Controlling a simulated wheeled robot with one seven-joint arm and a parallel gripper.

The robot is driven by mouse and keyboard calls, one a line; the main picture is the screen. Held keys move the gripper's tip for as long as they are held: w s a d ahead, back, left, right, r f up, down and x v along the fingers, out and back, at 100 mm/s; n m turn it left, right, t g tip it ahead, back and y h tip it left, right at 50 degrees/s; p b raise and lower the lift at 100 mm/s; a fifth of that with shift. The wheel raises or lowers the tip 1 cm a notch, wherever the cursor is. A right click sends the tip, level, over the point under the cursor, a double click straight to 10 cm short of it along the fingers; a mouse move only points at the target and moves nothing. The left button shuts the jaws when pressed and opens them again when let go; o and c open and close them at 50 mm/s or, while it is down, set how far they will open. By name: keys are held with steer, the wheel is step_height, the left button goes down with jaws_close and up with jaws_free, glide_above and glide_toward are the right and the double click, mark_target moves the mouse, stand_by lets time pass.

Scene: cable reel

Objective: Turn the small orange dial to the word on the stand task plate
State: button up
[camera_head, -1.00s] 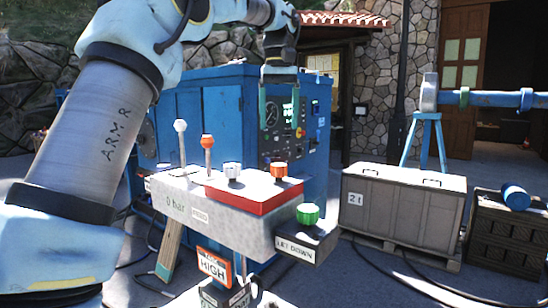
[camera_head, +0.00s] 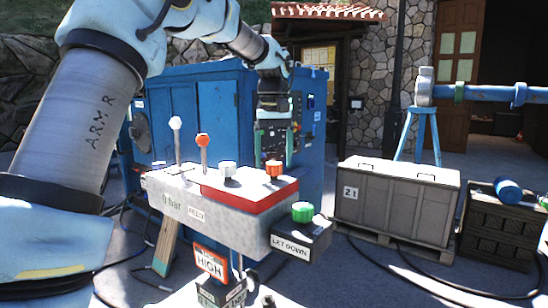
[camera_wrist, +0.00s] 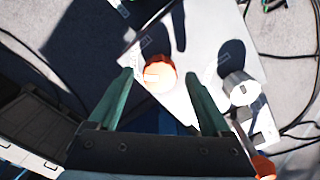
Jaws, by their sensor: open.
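The small orange dial (camera_head: 274,169) sits on the red-edged right part of the grey control box (camera_head: 235,225). The orange-framed task plate (camera_head: 211,263) below the box reads HIGH. My gripper (camera_head: 273,158) is open and empty, fingers pointing down just above the orange dial. In the wrist view the orange dial (camera_wrist: 160,73) shows between the two spread fingertips (camera_wrist: 157,78), with a gap on each side. I cannot tell whether the tips reach down beside it. The word markings around the dial are too small to read.
A white dial (camera_head: 228,169) sits left of the orange one. A white-knobbed lever (camera_head: 175,123) and an orange-knobbed lever (camera_head: 202,140) stand further left. A blue cabinet (camera_head: 210,105) stands behind.

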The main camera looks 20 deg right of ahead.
jaws_close()
stand_by(0.5)
steer(key=shift+m, duration=0.4)
steer(key=m, duration=0.3)
steer(key=shift+m, duration=2.5)
jaws_free()
